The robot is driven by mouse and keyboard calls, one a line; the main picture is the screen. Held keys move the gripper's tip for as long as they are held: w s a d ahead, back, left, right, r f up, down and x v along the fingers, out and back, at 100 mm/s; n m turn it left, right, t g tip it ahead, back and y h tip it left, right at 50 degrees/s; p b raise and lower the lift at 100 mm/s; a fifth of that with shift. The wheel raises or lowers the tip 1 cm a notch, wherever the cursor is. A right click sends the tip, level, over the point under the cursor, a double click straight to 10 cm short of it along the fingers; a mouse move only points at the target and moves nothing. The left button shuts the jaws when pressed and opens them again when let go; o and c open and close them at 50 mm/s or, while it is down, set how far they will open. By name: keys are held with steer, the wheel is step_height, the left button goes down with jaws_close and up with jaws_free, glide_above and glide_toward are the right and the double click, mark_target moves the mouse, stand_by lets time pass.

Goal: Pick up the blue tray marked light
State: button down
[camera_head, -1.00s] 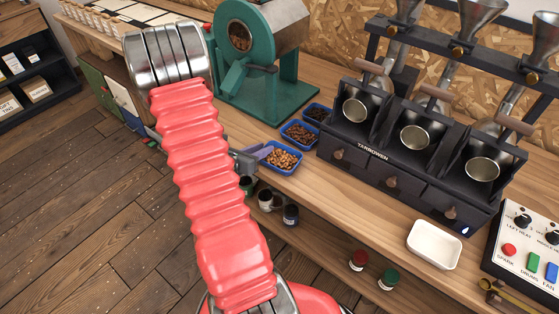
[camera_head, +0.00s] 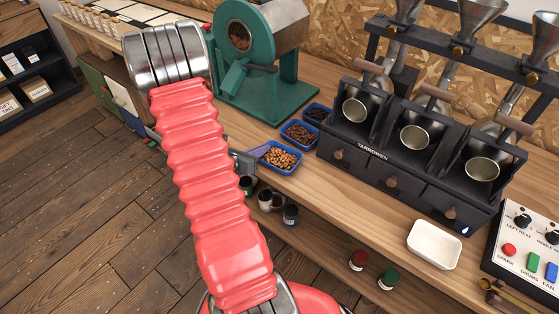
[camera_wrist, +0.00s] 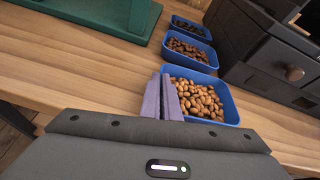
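Three blue trays of beans stand in a row on the wooden counter. The nearest tray (camera_head: 296,168) holds the lightest, tan-brown beans; it also shows in the wrist view (camera_wrist: 234,112). No "light" marking is readable on it. My gripper (camera_wrist: 165,98) has purple fingers close together at this tray's left wall, one on the outer side and one on the bean side, with the wall appearing pinched between them. The gripper also shows in the head view (camera_head: 254,153), partly hidden behind my red arm. The tray rests on the counter.
The middle tray (camera_head: 315,139) of brown beans and the far tray (camera_head: 327,112) of dark beans stand just behind. A black sample roaster (camera_head: 375,160) is close on the right, a green machine (camera_head: 262,100) on the left. A white dish (camera_head: 434,245) sits farther right.

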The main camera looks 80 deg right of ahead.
steer(key=shift+r, duration=0.15)
steer(key=shift+r, duration=4.9)
